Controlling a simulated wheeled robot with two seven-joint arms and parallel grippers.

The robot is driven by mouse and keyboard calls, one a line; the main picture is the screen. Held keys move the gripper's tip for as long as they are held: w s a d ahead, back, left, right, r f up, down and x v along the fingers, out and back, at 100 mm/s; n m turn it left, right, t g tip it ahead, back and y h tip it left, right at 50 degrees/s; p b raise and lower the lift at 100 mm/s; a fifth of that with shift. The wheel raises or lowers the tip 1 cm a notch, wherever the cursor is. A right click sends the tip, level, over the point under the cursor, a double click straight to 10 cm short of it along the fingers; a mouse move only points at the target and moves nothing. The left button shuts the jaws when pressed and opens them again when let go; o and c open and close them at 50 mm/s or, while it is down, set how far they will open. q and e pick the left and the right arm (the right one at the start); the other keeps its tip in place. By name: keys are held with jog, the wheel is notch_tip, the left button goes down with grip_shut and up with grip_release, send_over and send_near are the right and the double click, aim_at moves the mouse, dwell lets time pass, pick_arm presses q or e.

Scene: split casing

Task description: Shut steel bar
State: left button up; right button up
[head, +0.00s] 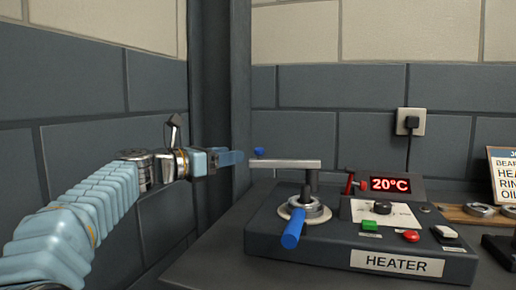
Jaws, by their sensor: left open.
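The steel bar (285,163) is a flat grey bar lying level above the left part of the heater (390,263). Its left end juts out past the heater's body and carries a small blue knob (259,152). A dark upright stands under its right part. My left gripper (236,158) is open, at about the height of the bar, just left of its knobbed end in the picture. A small gap shows between the fingertips and the knob. My right gripper is not in view.
Below the bar, a ring (306,208) and a blue handle (292,229) sit on the heater. Its panel has a red 20°C display (390,185), a dial and buttons. At right are a wooden board with rings (480,211) and a sign (503,175). Walls stand behind and left.

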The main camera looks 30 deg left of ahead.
aim_at(256, 149)
pick_arm(q)
jog(key=p+x, duration=0.3)
jog(key=x, duration=0.7)
jog(key=shift+r, duration=0.1)
jog(key=shift+w+d+p, duration=0.15)
jog(key=shift+w+p, duration=0.15)
jog(key=shift+w, duration=0.05)
jog(key=shift+c, duration=0.3)
grip_shut()
